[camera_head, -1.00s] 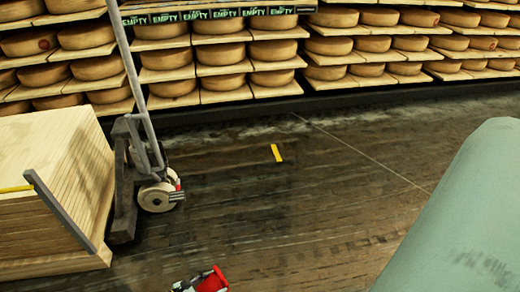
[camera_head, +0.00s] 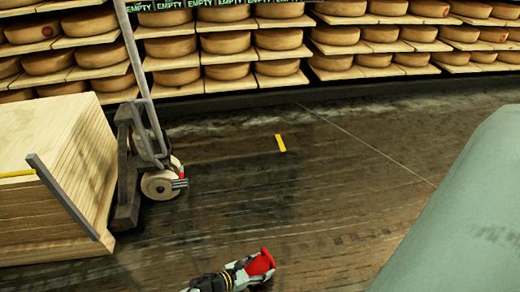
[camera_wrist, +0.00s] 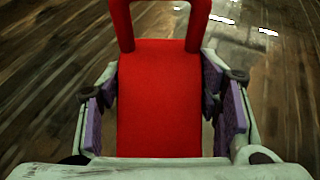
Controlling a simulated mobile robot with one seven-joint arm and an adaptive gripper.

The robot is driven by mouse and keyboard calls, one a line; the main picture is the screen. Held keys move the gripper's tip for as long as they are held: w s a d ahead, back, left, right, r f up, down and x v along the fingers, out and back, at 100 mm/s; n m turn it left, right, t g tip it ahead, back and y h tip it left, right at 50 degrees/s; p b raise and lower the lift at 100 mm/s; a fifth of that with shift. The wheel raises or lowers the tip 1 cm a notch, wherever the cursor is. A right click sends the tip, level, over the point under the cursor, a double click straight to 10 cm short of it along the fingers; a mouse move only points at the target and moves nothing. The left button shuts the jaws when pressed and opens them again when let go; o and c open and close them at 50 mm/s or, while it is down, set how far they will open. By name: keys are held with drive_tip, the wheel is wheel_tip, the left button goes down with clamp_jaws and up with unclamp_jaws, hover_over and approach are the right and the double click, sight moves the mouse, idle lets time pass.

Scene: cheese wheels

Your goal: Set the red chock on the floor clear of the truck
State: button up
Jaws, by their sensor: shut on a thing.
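The red chock (camera_head: 261,264) is held at the end of my gripper (camera_head: 245,270), low in the head view. In the wrist view the red chock (camera_wrist: 158,100), with a red handle loop at its top, lies between the purple-padded fingers of my gripper (camera_wrist: 163,108). Both fingers are closed against its sides. The floor shows beyond it, but its height above the floor cannot be told. The truck (camera_head: 128,165) stands at the left with a pale wheel (camera_head: 158,185) and a small red part by the wheel. The chock is apart from the truck, to its right and nearer.
A stack of pale boards (camera_head: 55,220) sits at the truck's left. Shelves of cheese wheels (camera_head: 230,75) line the back. A short yellow floor mark (camera_head: 281,143) lies in the open middle floor (camera_head: 330,200). A large pale green shape (camera_head: 460,220) fills the right side.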

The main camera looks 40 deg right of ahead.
sight(260, 270)
wheel_tip(260, 270, down, 3)
drive_tip(key=shift+f+b, duration=0.2)
drive_tip(key=shift+b, duration=0.45)
drive_tip(key=shift+a, duration=0.1)
drive_tip(key=shift+f, duration=0.15)
drive_tip(key=o, duration=1.5)
drive_tip(key=shift+w+r, duration=0.1)
drive_tip(key=shift+r, duration=0.15)
drive_tip(key=p+v, duration=0.3)
drive_tip(key=v, duration=0.9)
